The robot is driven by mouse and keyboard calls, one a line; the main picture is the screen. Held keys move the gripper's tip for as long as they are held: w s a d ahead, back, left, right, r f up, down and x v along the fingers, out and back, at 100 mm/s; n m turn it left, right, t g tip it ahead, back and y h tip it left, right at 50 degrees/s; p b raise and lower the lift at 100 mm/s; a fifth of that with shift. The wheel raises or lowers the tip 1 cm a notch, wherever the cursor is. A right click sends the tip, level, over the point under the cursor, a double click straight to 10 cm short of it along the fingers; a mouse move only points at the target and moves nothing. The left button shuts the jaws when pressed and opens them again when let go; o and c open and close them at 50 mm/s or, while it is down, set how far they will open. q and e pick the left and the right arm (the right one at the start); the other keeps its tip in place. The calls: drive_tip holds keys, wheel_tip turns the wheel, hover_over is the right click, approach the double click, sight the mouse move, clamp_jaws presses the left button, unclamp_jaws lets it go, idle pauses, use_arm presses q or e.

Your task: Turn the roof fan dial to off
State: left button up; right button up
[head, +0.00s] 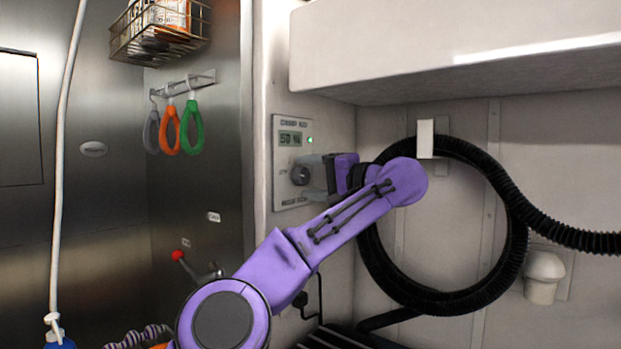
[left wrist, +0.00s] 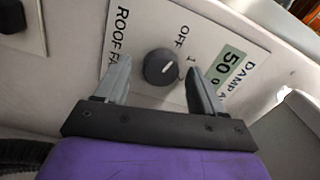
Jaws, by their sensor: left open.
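The roof fan dial is a dark round knob (left wrist: 160,67) with a pale pointer line, on a white panel lettered "ROOF FA…", "OFF" and "1". In the head view the dial (head: 300,174) sits low on the wall panel (head: 292,201), partly beside my gripper. My left gripper (left wrist: 162,82) is open, with one finger on each side of the dial; I cannot tell whether the fingers touch it. In the head view the left gripper (head: 314,172) reaches the panel from the right. The pointer tilts toward the lettering, but its exact setting is unclear. My right gripper is not in view.
A display reading 50 (head: 291,138) and a green light (head: 310,140) are above the dial. A black coiled hose (head: 516,255) hangs right of my arm. A white cabinet (head: 450,75) overhangs above. Coloured loops (head: 192,128) hang on the left wall.

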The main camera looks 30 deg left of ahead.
use_arm(q)
drive_tip(key=d, duration=1)
drive_tip(key=shift+s+d+p, duration=0.2)
drive_tip(key=shift+s+p, duration=0.15)
drive_tip(key=shift+s, duration=0.05)
